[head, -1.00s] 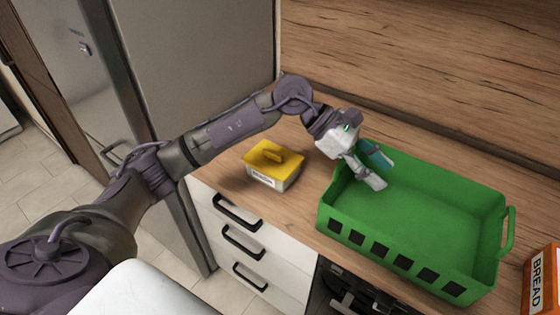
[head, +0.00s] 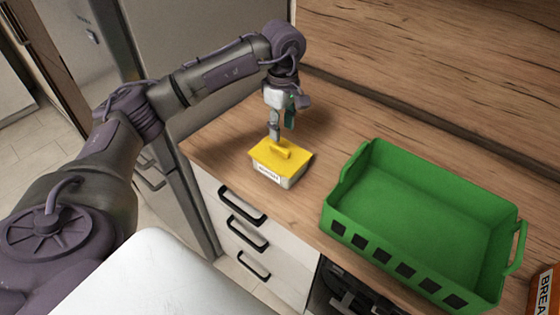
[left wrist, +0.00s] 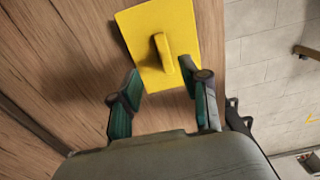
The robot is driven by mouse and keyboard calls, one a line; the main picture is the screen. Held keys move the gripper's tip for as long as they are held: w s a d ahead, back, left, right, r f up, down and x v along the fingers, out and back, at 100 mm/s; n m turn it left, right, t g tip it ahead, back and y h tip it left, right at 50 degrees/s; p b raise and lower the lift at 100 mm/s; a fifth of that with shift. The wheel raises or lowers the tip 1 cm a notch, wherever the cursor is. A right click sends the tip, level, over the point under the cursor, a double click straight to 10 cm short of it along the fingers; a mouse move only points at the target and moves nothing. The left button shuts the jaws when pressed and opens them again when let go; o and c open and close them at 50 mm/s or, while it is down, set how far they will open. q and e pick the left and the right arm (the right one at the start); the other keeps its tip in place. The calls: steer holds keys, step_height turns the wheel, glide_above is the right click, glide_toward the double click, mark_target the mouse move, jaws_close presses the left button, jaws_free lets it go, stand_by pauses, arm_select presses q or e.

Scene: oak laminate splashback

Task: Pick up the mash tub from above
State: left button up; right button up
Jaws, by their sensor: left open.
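The mash tub (head: 268,173) is a pale box with a yellow lid, a raised yellow handle and a white label. It stands upright on the wooden worktop near its front edge. In the left wrist view the yellow lid (left wrist: 150,24) and its handle (left wrist: 163,54) show beyond the fingers. My left gripper (head: 281,132) points down, just above and behind the tub's lid. Its fingers (left wrist: 164,80) are open and apart, with the handle ahead of the gap between them. Nothing is between the fingers. My right gripper is not in view.
A green crate (head: 425,175) stands right of the tub and looks empty. An orange bread package (head: 545,290) is at the right edge. Drawers (head: 243,225) are below the worktop, a fridge (head: 200,45) is at the left. Worktop between tub and crate is clear.

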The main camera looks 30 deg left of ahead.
mark_target(280, 147)
arm_select(q)
steer(key=f, duration=0.1)
steer(key=f+p, duration=0.1)
steer(key=f, duration=0.1)
steer(key=f+p, duration=0.1)
steer(key=f, duration=0.1)
steer(key=shift+s+a+f, duration=0.1)
steer(key=shift+s+f, duration=0.1)
steer(key=shift+s, duration=0.2)
steer(key=shift+f, duration=0.2)
jaws_close()
steer(key=shift+w+r, duration=0.1)
